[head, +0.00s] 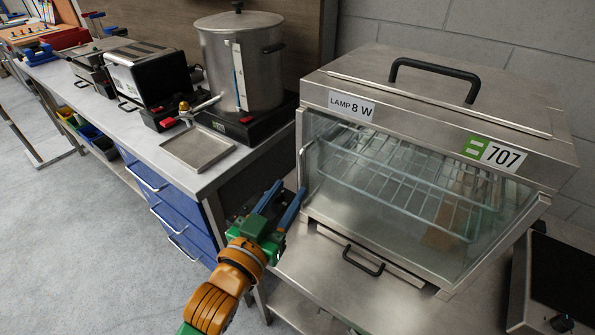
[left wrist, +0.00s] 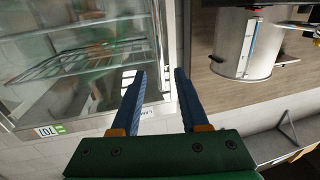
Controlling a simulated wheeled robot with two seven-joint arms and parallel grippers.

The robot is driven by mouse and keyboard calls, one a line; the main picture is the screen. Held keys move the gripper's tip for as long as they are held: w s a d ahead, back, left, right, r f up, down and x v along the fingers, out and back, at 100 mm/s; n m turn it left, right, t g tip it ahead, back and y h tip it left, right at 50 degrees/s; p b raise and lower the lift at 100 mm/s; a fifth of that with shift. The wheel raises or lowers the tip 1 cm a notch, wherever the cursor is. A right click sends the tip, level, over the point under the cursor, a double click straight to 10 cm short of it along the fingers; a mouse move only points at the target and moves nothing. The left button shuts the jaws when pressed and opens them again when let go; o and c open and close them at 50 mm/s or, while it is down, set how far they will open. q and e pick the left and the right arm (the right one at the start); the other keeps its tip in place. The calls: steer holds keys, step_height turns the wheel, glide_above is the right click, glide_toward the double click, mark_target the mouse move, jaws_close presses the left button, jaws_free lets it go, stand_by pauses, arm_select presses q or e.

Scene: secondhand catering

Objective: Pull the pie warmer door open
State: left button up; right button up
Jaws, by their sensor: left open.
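The pie warmer (head: 455,100) is a steel cabinet with a glass front door (head: 400,190), at the right of the head view. The door looks shut, with wire racks visible behind the glass. A slim upright bar (head: 302,165) runs along the door's left edge. My left gripper (head: 289,189) is open and empty, its blue fingers pointing up near the lower end of that bar. In the left wrist view the gripper (left wrist: 160,74) has the warmer's glass and steel edge beyond and to the left of its fingers. Contact cannot be told. My right gripper is not in view.
A drawer with a black handle (head: 363,262) lies under the warmer. A steel urn (head: 240,65) and drip tray (head: 197,148) stand on the counter to the left, above blue drawers (head: 175,215). A black-topped appliance (head: 562,275) sits at the right. Open floor lies at left.

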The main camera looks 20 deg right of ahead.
mark_target(300, 175)
arm_select(q)
steer(key=x, duration=0.6)
steer(key=shift+w+d+p, duration=0.25)
steer(key=shift+w+p, duration=0.05)
jaws_close()
stand_by(1.1)
